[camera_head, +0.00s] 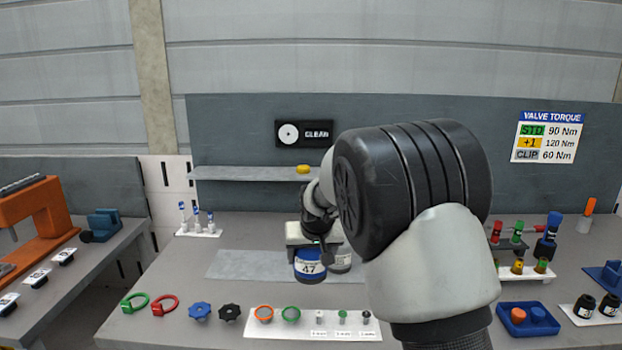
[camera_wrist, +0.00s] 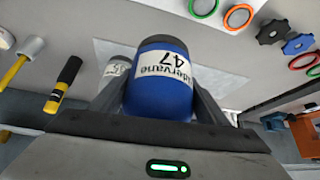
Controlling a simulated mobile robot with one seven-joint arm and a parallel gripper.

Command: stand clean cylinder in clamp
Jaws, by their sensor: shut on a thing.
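A blue cylinder (camera_head: 310,270) with a white label reading 47 is between the fingers of my gripper (camera_head: 312,248), over the grey mat on the middle bench. In the wrist view the blue cylinder (camera_wrist: 158,95) fills the space between the two fingers of my gripper (camera_wrist: 160,100), which is shut on it. A second, greyish cylinder (camera_head: 341,262) with a label stands close beside it; it also shows in the wrist view (camera_wrist: 117,68). A blue vise-like clamp (camera_head: 104,222) sits on the left bench. My arm hides part of the middle bench.
The grey mat (camera_head: 232,264) is mostly bare on its left. Rings and knobs line the front edge, by a white strip (camera_head: 256,329) of small parts. A shelf (camera_head: 240,174) runs behind. An orange press (camera_head: 30,215) stands on the left bench; racks (camera_head: 520,268) stand at right.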

